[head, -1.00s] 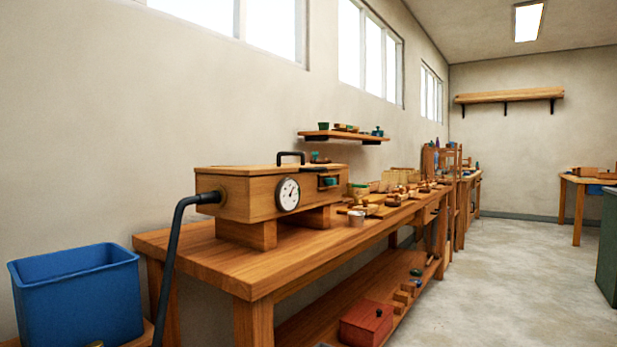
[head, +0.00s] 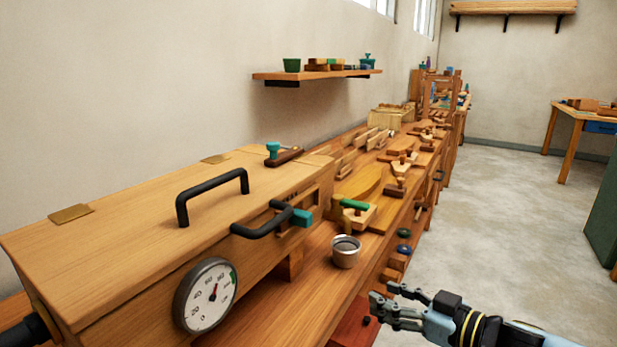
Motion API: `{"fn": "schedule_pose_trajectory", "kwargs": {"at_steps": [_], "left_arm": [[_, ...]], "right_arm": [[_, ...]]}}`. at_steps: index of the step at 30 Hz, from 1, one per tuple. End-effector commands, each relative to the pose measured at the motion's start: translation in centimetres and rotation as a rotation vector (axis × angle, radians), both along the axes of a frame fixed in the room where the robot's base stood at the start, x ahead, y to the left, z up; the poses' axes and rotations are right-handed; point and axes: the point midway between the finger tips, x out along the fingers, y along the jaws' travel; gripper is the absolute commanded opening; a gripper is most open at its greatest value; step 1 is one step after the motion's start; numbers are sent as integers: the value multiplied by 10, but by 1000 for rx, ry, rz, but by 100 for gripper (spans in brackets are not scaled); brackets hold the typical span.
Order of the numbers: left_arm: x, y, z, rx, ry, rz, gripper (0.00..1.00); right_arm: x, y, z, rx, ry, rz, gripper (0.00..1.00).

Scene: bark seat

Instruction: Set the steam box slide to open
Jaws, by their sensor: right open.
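The wooden steam box (head: 130,235) fills the lower left in the head view, with a black lid handle (head: 212,190) and a round dial (head: 206,295). At the right end of its front a teal knob (head: 301,217) sits by a slot, with a black curved handle (head: 262,228) beside it. Another teal knob (head: 273,150) stands on a dark wooden strip on top. I cannot tell which knob belongs to the slide, or its setting. My right gripper (head: 380,302) is open and empty, right of the box and apart from it. My left gripper is out of view.
A metal cup (head: 346,251) stands on the bench right of the box. Wooden tools and blocks (head: 400,165) crowd the bench farther back. A wall shelf (head: 315,74) hangs above. The floor (head: 510,220) to the right is clear.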

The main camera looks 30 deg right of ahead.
Motion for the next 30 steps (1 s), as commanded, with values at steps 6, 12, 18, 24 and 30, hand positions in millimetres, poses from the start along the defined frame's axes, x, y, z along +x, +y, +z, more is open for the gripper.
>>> {"fn": "schedule_pose_trajectory", "kwargs": {"at_steps": [6,12,18,24,30], "left_arm": [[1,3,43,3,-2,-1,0],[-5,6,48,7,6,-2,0],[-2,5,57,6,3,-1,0],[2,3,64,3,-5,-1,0],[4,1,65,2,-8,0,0]], "right_arm": [[9,49,138,64,-151,227,44],[17,65,157,79,-174,271,44],[50,83,158,81,-175,267,44],[82,103,156,80,-171,267,44],[99,112,154,78,-169,267,44]]}}
